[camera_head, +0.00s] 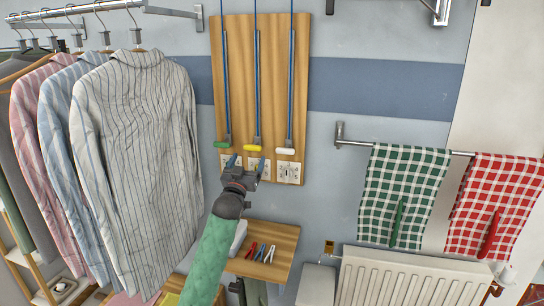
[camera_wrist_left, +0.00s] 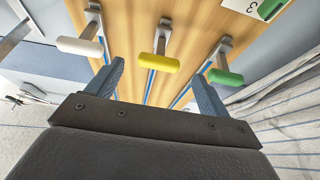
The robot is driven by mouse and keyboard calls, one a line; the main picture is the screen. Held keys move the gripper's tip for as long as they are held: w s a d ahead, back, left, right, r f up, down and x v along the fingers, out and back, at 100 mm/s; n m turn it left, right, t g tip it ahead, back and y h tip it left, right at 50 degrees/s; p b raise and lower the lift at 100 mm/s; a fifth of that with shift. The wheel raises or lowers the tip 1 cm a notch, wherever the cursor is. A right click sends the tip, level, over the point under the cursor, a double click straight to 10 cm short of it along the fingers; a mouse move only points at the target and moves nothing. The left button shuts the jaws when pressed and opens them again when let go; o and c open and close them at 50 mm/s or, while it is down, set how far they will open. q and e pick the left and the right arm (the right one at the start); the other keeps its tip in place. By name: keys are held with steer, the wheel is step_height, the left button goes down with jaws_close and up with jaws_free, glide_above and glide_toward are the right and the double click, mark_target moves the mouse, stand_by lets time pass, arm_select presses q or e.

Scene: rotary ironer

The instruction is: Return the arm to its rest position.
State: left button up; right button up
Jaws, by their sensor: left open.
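My left gripper (camera_head: 247,163) reaches up from the bottom with a green sleeve on its arm. It is open, its two blue fingers apart and pointing toward the wooden board (camera_head: 268,100). The yellow handle (camera_head: 257,148) shows just above the fingers. In the left wrist view, this yellow handle (camera_wrist_left: 159,61) appears between the fingertips, with nothing gripped. The green handle (camera_head: 222,144) and white handle (camera_head: 286,151) hang on either side, each on a blue rod. My right gripper is not in view.
Shirts (camera_head: 138,150) hang on a rail at left. A small wooden shelf (camera_head: 282,239) with coloured pegs is below the board. A radiator (camera_head: 385,278) and green (camera_head: 402,190) and red (camera_head: 497,200) checked towels on a bar are at right. Bare wall lies between board and towels.

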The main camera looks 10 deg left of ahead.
arm_select(q)
steer(key=shift+f, duration=0.1)
steer(key=s+d+f+m+g, duration=0.1)
steer(key=s+d+f+g, duration=0.2)
steer(key=s+f+g, duration=0.65)
steer(key=s+d+f+m+g, duration=0.1)
steer(key=s+d+f+g, duration=0.3)
steer(key=s+f, duration=1)
steer(key=s+d+f+g, duration=0.2)
steer(key=s+f+g, duration=0.1)
steer(key=s+f, duration=1.1)
steer(key=s+d+f+g, duration=0.3)
steer(key=s+f, duration=1)
steer(key=s, duration=0.8)
steer(key=shift+s+f+g, duration=0.2)
steer(key=shift+f+g, duration=0.2)
steer(key=shift+g, duration=0.35)
steer(key=shift+d, duration=0.1)
